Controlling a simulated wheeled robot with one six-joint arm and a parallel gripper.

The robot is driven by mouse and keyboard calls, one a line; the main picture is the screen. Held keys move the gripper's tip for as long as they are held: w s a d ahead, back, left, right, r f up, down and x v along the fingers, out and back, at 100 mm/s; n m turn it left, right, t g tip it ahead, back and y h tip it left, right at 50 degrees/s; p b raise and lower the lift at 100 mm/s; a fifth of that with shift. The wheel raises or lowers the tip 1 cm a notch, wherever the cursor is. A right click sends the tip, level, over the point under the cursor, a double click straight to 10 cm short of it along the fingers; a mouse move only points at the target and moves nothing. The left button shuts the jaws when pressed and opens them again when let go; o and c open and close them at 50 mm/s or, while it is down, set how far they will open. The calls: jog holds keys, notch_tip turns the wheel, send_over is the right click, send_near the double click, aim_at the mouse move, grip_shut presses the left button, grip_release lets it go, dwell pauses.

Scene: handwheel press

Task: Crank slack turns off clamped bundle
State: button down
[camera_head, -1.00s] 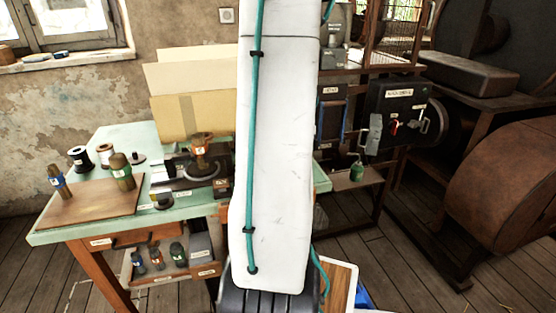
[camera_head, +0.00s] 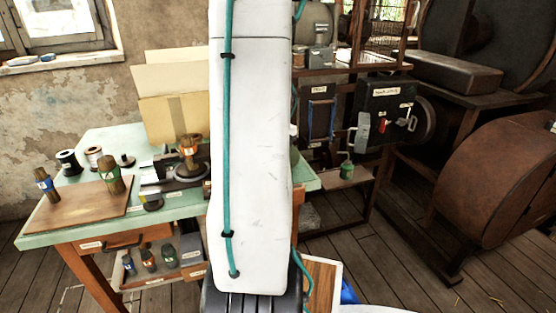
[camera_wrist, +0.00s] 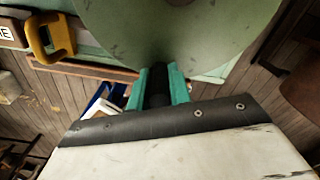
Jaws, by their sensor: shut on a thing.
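In the wrist view a large pale green disc (camera_wrist: 175,30), looking like the handwheel, fills the top middle. My gripper (camera_wrist: 159,82) has its two teal fingers just under the disc's lower edge. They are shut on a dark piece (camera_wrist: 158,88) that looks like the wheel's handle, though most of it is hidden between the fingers. In the head view my own white arm covers the middle, hiding my gripper and the wheel.
A dark labelled box (camera_head: 385,105) with levers stands right. A yellow handle-like piece (camera_wrist: 50,38) shows in the wrist view.

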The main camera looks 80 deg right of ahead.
jog(key=c, duration=1.3)
grip_release()
notch_tip(320, 180, up, 8)
jog(key=shift+f, duration=0.1)
